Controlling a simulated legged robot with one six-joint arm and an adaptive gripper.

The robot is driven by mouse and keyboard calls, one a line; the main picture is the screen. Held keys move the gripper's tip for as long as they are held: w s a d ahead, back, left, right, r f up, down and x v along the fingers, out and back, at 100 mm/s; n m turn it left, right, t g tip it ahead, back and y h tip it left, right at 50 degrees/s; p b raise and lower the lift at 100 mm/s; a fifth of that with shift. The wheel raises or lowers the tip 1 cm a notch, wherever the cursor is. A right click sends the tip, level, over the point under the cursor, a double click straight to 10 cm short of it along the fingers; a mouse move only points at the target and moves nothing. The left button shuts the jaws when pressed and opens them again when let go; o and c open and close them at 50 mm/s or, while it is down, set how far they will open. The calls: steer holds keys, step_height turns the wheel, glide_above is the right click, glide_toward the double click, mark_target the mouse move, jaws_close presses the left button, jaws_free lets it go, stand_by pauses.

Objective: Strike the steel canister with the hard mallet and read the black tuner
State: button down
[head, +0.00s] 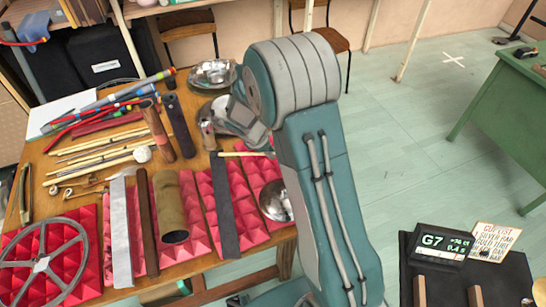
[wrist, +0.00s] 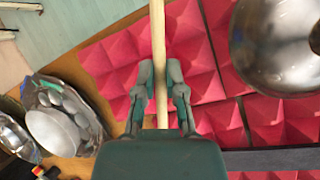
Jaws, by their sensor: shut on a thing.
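My gripper (wrist: 161,88) is shut on a pale wooden stick (wrist: 158,30) in the wrist view. The stick runs out of the top of the picture, so its head is not in view there. In the head view a piece of pale stick (head: 243,154) shows beside my arm. A rounded, shiny steel vessel (wrist: 275,45) lies on red foam to the right of the stick, apart from it. It shows partly behind my arm in the head view (head: 275,203); I cannot tell whether it is the canister.
Red pyramid foam (head: 88,232) covers the table front, bearing a brown tube (head: 170,205), flat bars (head: 120,230) and a spoked wheel (head: 40,262). Sticks (head: 100,145) lie at left. Steel pans (head: 212,72) stand at the back. A written card (head: 494,240) stands beside the tuner.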

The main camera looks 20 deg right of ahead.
steer(key=shift+w, duration=0.1)
stand_by(0.3)
steer(key=w, duration=0.1)
steer(key=w+a+m, duration=0.1)
steer(key=w, duration=0.1)
steer(key=w+m, duration=0.1)
steer(key=w, duration=0.1)
steer(key=shift+w+a+f+g, duration=0.1)
steer(key=shift+w+a+g, duration=0.05)
steer(key=shift+a+g, duration=0.25)
steer(key=s, duration=0.6)
steer(key=shift+d, duration=0.1)
stand_by(1.4)
